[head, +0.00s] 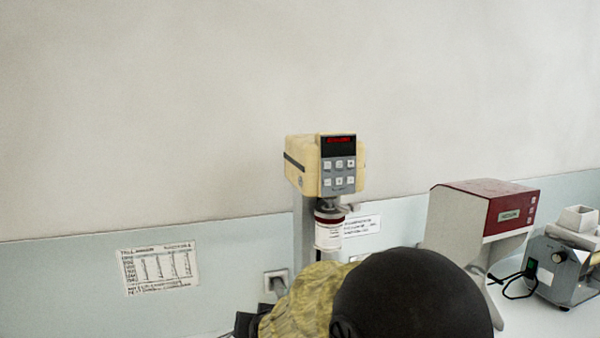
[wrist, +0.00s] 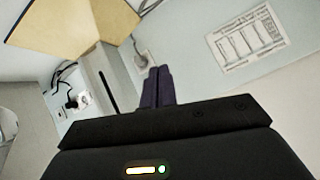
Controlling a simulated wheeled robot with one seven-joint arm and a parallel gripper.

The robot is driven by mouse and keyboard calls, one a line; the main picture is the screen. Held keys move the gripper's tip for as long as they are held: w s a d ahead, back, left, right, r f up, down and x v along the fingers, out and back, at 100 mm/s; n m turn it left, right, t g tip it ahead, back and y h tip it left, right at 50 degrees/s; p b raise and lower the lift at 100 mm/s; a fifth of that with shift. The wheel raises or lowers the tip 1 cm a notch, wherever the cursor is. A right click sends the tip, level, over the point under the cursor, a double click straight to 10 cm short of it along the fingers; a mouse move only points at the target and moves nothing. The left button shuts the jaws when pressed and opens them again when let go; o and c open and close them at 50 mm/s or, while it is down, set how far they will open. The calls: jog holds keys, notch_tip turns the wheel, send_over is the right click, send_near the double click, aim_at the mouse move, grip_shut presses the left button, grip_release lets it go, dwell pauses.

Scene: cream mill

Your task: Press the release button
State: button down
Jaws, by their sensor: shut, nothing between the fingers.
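The cream mill (head: 302,165) stands against the wall, with a red-lit display and a grey keypad (head: 340,176) of several small buttons on its front. I cannot tell which control is the release button. A small grey tab (head: 348,207) sticks out under the head, beside a container (head: 329,232) with a dark red band and white label. In the wrist view the mill's cream housing (wrist: 75,27) is at the upper left. My gripper (wrist: 158,72) is shut and empty, apart from the housing. In the head view my arm hides the mill's lower part.
A red-topped machine (head: 485,205) and a grey device (head: 565,265) with a cable stand to the right on the white bench (head: 530,318). A printed chart (head: 160,268) and a socket (head: 276,282) are on the wall at left. Space left of the mill is clear.

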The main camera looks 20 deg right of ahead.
aim_at(300, 181)
jog(key=w+r+m+t+h+p, duration=0.2)
jog(key=w+r+m+h+p, duration=0.2)
jog(key=r, duration=1)
jog(key=w+r+m+t+h+p, duration=0.1)
jog(key=w+r+m+h+p, duration=0.2)
jog(key=r+m+h, duration=0.8)
notch_tip(300, 181, up, 3)
jog(key=shift+w+a+f+m+t+p, duration=0.1)
jog(key=shift+w+a+m+t+p, duration=0.3)
jog(key=shift+w+m, duration=0.6)
jog(key=shift+s+d, duration=0.2)
jog(key=shift+s, duration=0.05)
jog(key=d, duration=0.8)
jog(key=shift+d+b, duration=0.25)
jog(key=shift+b, duration=0.2)
jog(key=shift+d, duration=0.1)
jog(key=shift+d+b, duration=0.4)
jog(key=shift+b, duration=0.05)
